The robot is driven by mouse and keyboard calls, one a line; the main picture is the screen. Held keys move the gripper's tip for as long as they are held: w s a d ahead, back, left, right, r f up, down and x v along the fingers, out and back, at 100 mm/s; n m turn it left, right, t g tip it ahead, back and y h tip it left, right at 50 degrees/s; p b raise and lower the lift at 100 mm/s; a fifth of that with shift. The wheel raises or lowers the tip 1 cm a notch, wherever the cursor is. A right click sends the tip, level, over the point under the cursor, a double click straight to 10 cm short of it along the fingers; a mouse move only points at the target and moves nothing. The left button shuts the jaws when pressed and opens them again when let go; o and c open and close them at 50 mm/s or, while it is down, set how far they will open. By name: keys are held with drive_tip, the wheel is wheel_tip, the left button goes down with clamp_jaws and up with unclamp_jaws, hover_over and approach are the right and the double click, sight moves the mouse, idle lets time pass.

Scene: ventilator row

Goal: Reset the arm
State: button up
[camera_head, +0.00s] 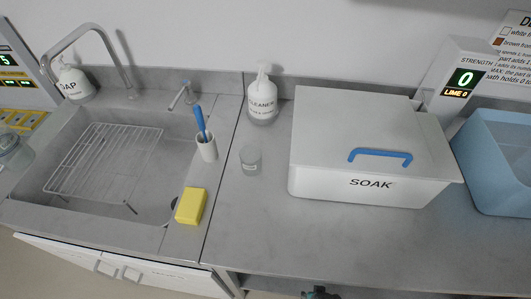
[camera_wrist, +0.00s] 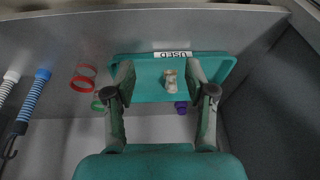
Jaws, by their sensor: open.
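My gripper (camera_wrist: 159,72) shows in the wrist view with its two fingers spread apart and nothing held between them. Beyond the fingertips is a teal tray (camera_wrist: 225,72) with a label that reads USED upside down. A small pale beige piece (camera_wrist: 170,78) lies in the tray, seen between the fingers; I cannot tell the distance to it. In the head view only a small dark part shows at the bottom edge below the counter, and the gripper cannot be made out there.
Wrist view: red rings (camera_wrist: 83,78), a purple piece (camera_wrist: 181,107) and a blue ribbed hose (camera_wrist: 35,95) lie near the tray.

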drive_tip(key=s+r+t, duration=0.4)
drive_tip(key=r, duration=0.9)
drive_tip(key=s+r+n+t, duration=0.1)
drive_tip(key=s+r+t, duration=0.3)
drive_tip(key=r, duration=1)
drive_tip(key=s+r+t, duration=0.3)
drive_tip(key=s+r, duration=0.3)
drive_tip(key=r, duration=0.7)
drive_tip(key=shift+d+r+n+t, duration=0.2)
drive_tip(key=shift+r+n+t, duration=0.1)
drive_tip(key=shift+n+t, duration=0.1)
